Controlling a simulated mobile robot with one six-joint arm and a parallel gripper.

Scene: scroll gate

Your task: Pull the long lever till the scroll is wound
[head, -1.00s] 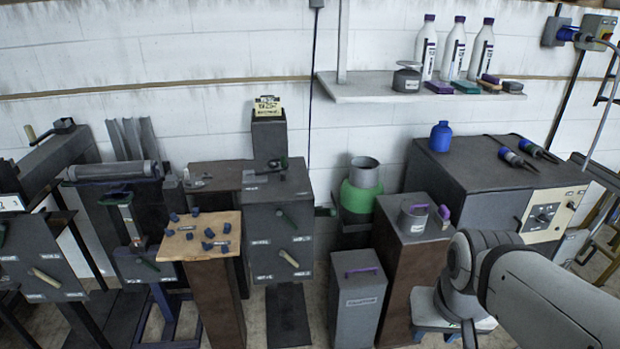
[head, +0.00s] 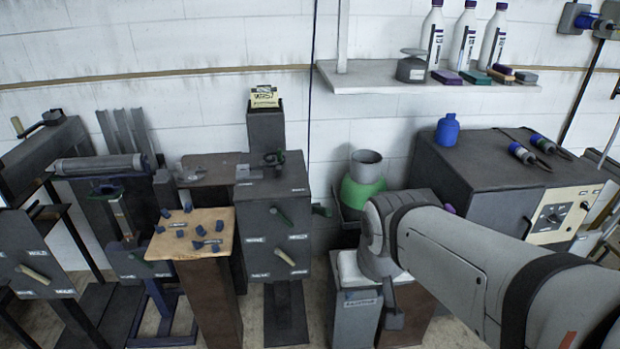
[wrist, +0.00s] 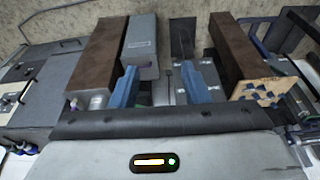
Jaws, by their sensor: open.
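My gripper (wrist: 159,90) shows in the wrist view as two blue fingers set well apart, with nothing held between them. A dark grey box (head: 262,205) stands mid-left in the head view. A grey roller (head: 97,164) lies across a stand at left. I cannot tell which lever is the long one, or pick out a scroll. My gripper touches no lever.
A wooden-topped pedestal (head: 190,250) with several small blue pieces stands before the dark box. A grey box (head: 355,312) stands under my arm, which hides things at right. A dark cabinet (head: 455,200) and a shelf with bottles (head: 350,82) are along the wall.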

